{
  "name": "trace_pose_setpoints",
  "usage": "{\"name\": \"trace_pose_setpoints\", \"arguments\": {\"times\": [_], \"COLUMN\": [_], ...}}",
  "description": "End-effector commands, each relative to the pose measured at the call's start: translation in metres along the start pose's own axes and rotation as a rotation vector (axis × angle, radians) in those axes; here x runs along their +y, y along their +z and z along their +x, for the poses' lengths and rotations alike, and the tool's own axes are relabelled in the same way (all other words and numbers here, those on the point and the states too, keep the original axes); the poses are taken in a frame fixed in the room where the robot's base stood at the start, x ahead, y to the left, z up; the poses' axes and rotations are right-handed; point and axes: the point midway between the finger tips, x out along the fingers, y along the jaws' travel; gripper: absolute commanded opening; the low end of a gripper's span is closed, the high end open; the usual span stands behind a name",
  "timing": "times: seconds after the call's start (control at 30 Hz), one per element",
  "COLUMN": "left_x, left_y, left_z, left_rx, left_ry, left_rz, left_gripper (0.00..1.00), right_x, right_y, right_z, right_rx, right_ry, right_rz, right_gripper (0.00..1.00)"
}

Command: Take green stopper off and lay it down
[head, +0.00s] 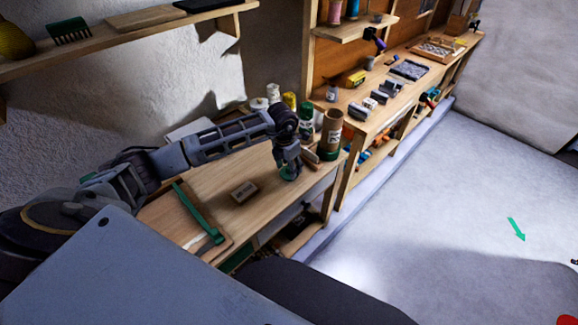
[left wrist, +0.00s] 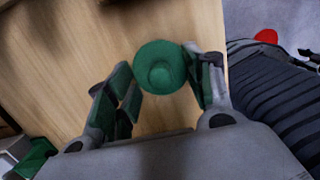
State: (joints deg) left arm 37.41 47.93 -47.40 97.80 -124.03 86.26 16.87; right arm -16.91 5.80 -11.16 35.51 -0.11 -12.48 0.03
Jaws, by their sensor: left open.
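The green stopper (left wrist: 160,68) is round with a raised knob in the left wrist view. It lies between the spread fingers of my left gripper (left wrist: 168,75), over the wooden tabletop. In the head view my left gripper (head: 289,172) points down at the bench's right part, with a bit of green at its fingertips. The gripper is open. I cannot tell whether a finger touches the stopper. My right gripper does not show.
On the bench (head: 270,205) lie a small wooden block (head: 244,192) and a green strip (head: 198,212) on a board. A dark green can (head: 305,122) and other containers stand behind the gripper. The bench front between block and right edge is clear. A longer workbench (head: 400,105) stands beyond.

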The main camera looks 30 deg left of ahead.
Motion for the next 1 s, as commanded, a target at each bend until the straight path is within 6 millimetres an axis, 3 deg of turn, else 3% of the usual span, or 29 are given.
{"name": "trace_pose_setpoints", "arguments": {"times": [0.37, 1.0], "left_x": [0.001, 0.001], "left_y": [0.001, 0.001], "left_z": [-0.016, -0.103], "left_rx": [-0.002, -0.002], "left_ry": [0.001, 0.001], "left_rz": [0.0, 0.0], "left_gripper": [0.52, 0.52], "right_x": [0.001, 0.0], "right_y": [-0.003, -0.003], "right_z": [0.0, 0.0], "right_rx": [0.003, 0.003], "right_ry": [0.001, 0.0], "right_rz": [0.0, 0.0], "right_gripper": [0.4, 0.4]}}
